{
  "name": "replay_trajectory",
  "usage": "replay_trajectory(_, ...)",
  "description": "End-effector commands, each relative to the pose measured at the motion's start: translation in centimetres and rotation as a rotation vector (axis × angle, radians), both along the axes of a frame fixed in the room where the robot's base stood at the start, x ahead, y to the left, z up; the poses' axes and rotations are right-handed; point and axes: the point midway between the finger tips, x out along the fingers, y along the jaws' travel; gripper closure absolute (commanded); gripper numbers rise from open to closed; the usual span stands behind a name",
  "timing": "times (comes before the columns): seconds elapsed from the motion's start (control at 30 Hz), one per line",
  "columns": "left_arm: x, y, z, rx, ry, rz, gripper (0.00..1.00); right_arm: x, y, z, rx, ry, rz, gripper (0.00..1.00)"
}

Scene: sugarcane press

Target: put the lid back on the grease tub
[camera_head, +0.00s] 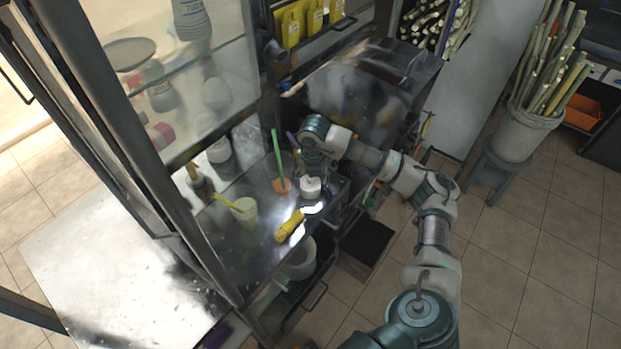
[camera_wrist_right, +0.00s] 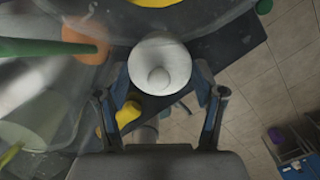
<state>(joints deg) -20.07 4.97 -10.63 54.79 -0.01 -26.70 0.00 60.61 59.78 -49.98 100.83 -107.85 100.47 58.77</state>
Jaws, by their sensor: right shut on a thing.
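My right gripper (camera_head: 312,172) points down over the counter of the press stand and is shut on a white round lid (camera_head: 310,187). In the right wrist view, the lid (camera_wrist_right: 160,62) with its small central knob sits between the two fingertips (camera_wrist_right: 165,85). A yellow round surface with a pale rim (camera_wrist_right: 155,3) is cut by the top edge of that view, just beyond the lid. It looks like the open grease tub, but most of it is out of frame. In the head view my right arm hides that spot. My left gripper is not in view.
A clear cup with a green straw and orange base (camera_head: 281,184) stands close left of the lid. A pale green cup (camera_head: 245,210) is farther left. A yellow-handled tool (camera_head: 290,226) lies nearer the front. A glass cabinet (camera_head: 190,70) borders the counter's left side.

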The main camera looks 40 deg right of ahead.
Motion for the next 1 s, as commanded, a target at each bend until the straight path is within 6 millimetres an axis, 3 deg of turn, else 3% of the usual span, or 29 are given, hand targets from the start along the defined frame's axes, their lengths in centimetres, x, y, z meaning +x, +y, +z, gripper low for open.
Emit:
replay_trajectory(0.17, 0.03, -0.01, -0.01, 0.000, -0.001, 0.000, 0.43, 0.00, 0.01, 0.00, 0.000, 0.000, 0.000, 0.48)
replay_trajectory(0.2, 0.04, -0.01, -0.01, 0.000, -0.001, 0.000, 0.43, 0.00, 0.01, 0.00, 0.000, 0.000, 0.000, 0.21)
replay_trajectory(0.3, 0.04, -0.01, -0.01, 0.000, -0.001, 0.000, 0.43, 0.00, 0.01, 0.01, 0.000, 0.000, 0.000, 0.02)
replay_trajectory(1.0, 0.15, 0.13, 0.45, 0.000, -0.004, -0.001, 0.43, 0.01, 0.01, 0.56, 0.000, -0.001, 0.000, 0.00)
